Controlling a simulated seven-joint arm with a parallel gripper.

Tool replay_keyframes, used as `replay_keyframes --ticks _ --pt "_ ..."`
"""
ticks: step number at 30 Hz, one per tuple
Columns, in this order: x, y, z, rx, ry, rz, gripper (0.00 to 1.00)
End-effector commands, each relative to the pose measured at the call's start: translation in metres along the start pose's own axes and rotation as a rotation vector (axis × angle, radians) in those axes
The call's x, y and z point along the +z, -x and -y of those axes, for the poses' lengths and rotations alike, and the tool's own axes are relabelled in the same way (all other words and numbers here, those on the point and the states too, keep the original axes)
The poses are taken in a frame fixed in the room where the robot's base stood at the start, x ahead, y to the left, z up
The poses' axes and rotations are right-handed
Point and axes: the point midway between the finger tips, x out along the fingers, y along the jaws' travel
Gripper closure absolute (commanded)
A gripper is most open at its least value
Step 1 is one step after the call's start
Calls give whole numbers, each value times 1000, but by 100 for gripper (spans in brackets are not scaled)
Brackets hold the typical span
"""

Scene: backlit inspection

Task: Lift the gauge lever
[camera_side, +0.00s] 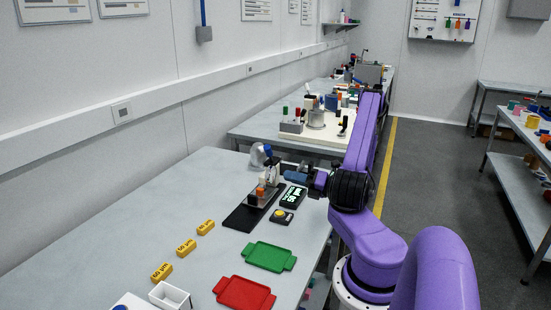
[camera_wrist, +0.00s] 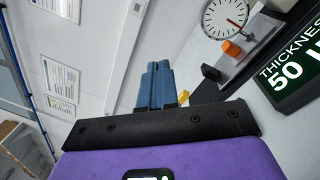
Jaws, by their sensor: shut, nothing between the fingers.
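The gauge stands on a black mat (camera_side: 238,217) on the bench in the side view. Its white round dial (camera_wrist: 226,18) with a red needle shows at the top of the wrist view. A small orange part (camera_wrist: 231,48), which may be the lever, sits below the dial; it also shows in the side view (camera_side: 261,182). My gripper (camera_side: 287,174) points left, just right of the gauge. In the wrist view its blue fingers (camera_wrist: 157,67) are together and empty, apart from the orange part. Whether the lever is raised cannot be told.
A black display (camera_side: 293,197) right of the gauge reads "THICKNESS 50" in the wrist view (camera_wrist: 292,68). A yellow-topped button box (camera_side: 281,216) is in front. Green (camera_side: 268,256) and red (camera_side: 244,292) trays, yellow labelled blocks (camera_side: 186,247) and a white box (camera_side: 169,295) lie nearer.

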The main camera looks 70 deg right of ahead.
Motion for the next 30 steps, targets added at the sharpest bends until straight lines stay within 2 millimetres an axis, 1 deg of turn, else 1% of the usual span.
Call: replay_keyframes --ticks 1,3,7,11,19,22,25,30 --pt "6 8 7 -32 -22 52 100" --pt "12 16 15 -64 -44 106 100" --pt "19 26 23 -100 -67 168 100" --pt "21 30 25 -111 -74 188 100" --pt "21 29 25 -110 -73 186 100" --pt "21 26 25 -110 -72 184 100" --pt "22 18 26 -109 -72 180 100" --pt "26 -9 29 -107 -70 177 100"
